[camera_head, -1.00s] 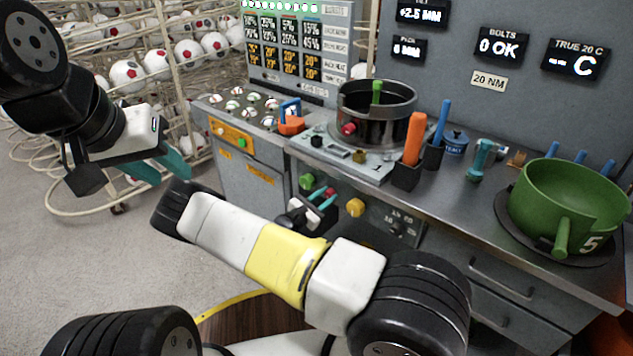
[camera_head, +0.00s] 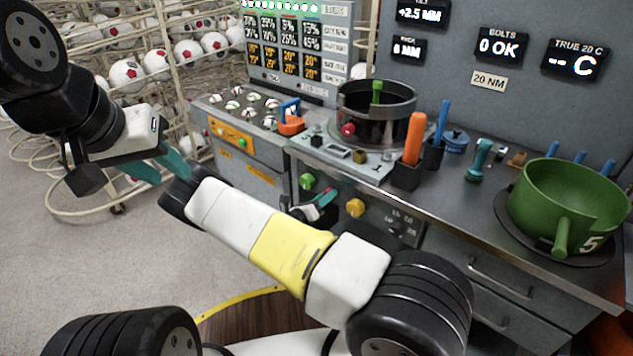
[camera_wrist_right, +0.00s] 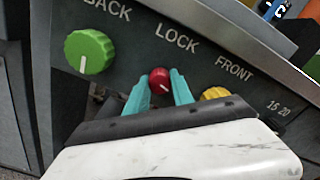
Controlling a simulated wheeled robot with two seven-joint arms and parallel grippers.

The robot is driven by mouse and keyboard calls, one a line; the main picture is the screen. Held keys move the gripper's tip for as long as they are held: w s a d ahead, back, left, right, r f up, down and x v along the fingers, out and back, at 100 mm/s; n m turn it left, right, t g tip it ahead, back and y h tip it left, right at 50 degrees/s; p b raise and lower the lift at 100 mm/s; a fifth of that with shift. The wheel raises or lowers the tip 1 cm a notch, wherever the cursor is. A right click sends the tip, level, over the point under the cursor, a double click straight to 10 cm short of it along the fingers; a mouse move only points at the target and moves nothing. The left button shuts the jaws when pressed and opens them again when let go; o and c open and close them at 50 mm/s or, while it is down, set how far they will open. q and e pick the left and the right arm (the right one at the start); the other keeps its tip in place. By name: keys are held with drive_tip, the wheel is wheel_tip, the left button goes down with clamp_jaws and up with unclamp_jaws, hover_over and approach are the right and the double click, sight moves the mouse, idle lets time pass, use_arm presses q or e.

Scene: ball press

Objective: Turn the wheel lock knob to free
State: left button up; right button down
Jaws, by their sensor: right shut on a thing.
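The red LOCK knob (camera_wrist_right: 159,77) is on the grey front panel, below the word LOCK, in the right wrist view. A light mark on its face points down and to the right in that view. My right gripper (camera_wrist_right: 160,86) is shut on this knob, with one teal finger on each side. In the head view the right gripper (camera_head: 321,204) is at the panel, small and partly hidden. My left gripper (camera_head: 157,168) is open and empty over the floor, left of the cabinet.
A green knob (camera_wrist_right: 89,52) under BACK and a yellow knob (camera_wrist_right: 214,93) under FRONT flank the red one. Above, the bench carries a dark round press (camera_head: 376,112), an orange-handled tool (camera_head: 414,138) and a green pot (camera_head: 568,200). Ball racks (camera_head: 120,75) stand behind left.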

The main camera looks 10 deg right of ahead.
drive_tip(key=shift+n, duration=1.5)
drive_tip(key=shift+a, duration=0.1)
drive_tip(key=c, duration=1.1)
unclamp_jaws()
